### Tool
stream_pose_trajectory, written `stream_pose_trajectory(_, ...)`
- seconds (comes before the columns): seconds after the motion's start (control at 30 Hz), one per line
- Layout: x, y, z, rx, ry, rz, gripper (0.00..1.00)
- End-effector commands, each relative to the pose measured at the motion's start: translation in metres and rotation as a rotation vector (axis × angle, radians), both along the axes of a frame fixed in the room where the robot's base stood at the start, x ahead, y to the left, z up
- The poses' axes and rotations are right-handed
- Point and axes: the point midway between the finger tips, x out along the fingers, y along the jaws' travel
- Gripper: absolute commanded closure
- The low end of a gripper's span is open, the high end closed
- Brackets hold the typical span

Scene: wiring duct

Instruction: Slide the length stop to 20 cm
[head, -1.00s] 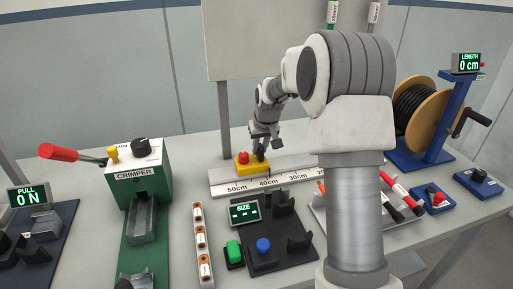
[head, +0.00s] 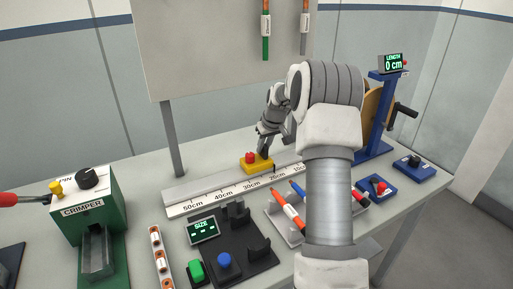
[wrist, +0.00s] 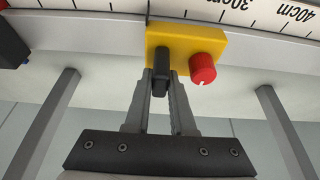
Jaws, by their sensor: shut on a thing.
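The length stop is a yellow block (head: 256,164) with a red knob (head: 250,157) and a black upright handle. It sits on the scale rail (head: 205,197) in the head view, with its right edge close to the 20cm label (head: 278,175). In the wrist view the yellow block (wrist: 185,45) shows with its red knob (wrist: 203,68). A thin dark pointer line (wrist: 148,18) lies at its left edge, left of the 30cm label. My gripper (wrist: 164,80) is shut on the black handle (wrist: 161,62). The 20cm mark is not readable in the wrist view.
The green crimper (head: 90,215) stands at the left. The size gauge (head: 202,230) with green and blue buttons and a tray of markers (head: 288,215) lie in front of the rail. The cable reel stand (head: 385,115), its display reading 0 cm, is at the right, partly behind my arm.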

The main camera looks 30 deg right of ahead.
Motion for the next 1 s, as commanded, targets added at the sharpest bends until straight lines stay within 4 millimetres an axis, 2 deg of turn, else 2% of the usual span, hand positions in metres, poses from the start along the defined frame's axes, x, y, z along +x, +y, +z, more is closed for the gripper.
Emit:
stream_pose_trajectory(0.27,0.000,0.000,0.000,0.000,0.001,0.000,1.00)
stream_pose_trajectory(0.3,0.000,0.000,0.000,0.000,0.001,0.000,0.76)
stream_pose_trajectory(0.47,0.000,0.000,0.000,0.000,0.000,0.000,0.47)
stream_pose_trajectory(0.8,-0.001,0.000,0.003,0.000,0.000,0.000,0.47)
stream_pose_trajectory(0.87,-0.002,0.000,0.008,0.000,-0.001,0.000,0.47)
stream_pose_trajectory(1.0,-0.011,0.000,0.030,-0.002,-0.004,0.000,0.47)
